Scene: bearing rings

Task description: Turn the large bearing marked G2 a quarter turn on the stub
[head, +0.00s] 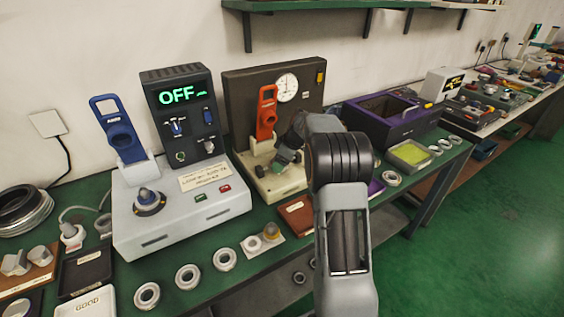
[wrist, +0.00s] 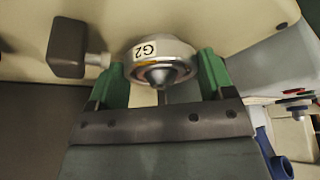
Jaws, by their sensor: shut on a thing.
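The large bearing marked G2 (wrist: 172,50) is a silver ring with a white label, seen in the wrist view with its label upside down. It sits around the stub (wrist: 159,77), whose pointed grey tip shows in the ring's middle. My gripper (wrist: 162,84) has its green fingers on either side of the ring and is shut on it. In the head view my gripper (head: 288,170) is over the beige fixture (head: 270,187) below the dial gauge. The bearing is largely hidden there by my arm.
A dark panel with a dial gauge (head: 287,87) and an orange handle (head: 266,113) rises close behind. A white tester (head: 180,215) with an OFF display stands to the left. A purple bin (head: 392,118) is to the right. Several small rings (head: 187,277) line the front edge.

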